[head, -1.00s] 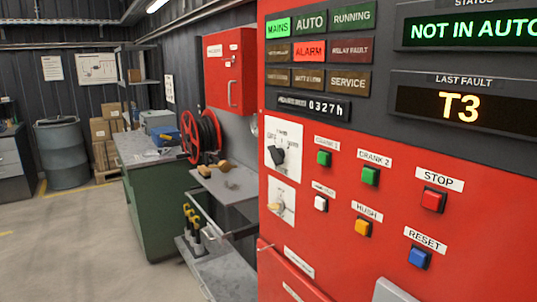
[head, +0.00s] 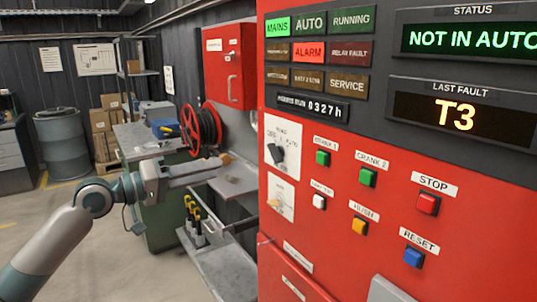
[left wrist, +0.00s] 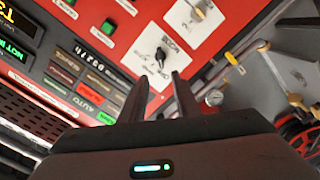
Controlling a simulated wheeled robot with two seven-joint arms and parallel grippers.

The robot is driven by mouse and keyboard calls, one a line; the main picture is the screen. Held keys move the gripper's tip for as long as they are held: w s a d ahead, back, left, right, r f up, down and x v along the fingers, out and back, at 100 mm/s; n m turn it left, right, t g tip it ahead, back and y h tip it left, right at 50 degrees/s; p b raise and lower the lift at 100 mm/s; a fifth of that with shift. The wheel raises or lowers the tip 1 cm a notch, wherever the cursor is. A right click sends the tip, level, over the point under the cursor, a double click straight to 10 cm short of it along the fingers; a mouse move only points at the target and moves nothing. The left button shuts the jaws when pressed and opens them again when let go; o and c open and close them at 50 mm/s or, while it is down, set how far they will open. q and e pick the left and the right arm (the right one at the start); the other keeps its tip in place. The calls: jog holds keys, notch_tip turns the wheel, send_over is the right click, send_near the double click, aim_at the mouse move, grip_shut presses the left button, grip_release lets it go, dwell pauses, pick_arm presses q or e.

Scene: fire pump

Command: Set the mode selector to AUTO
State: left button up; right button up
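The mode selector (head: 278,153) is a black knob on a white plate at the left of the red panel. Its small lettering is blurred. The left wrist view shows the knob (left wrist: 159,58) just beyond my fingertips. My left gripper (head: 221,166) is left of the panel, pointing toward it. Its two fingers (left wrist: 160,82) are apart with nothing between them, and they do not touch the knob. The status display (head: 470,38) reads NOT IN AUTO, and the AUTO lamp (head: 310,24) is dark. My right gripper is not in view.
Below the selector is a second white plate with a pale knob (head: 276,203). Several push buttons, including red STOP (head: 428,204), lie to its right.

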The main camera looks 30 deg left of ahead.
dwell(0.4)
pick_arm(q)
jog(key=p, duration=0.8)
send_near(271, 155)
jog(key=x, duration=0.7)
jog(key=shift+w+d+r, duration=0.1)
jog(key=shift+w+r, duration=0.1)
jog(key=shift+w, duration=0.1)
jog(key=shift+x, duration=0.75)
jog(key=shift+f, duration=0.15)
jog(key=shift+c, duration=0.2)
grip_shut()
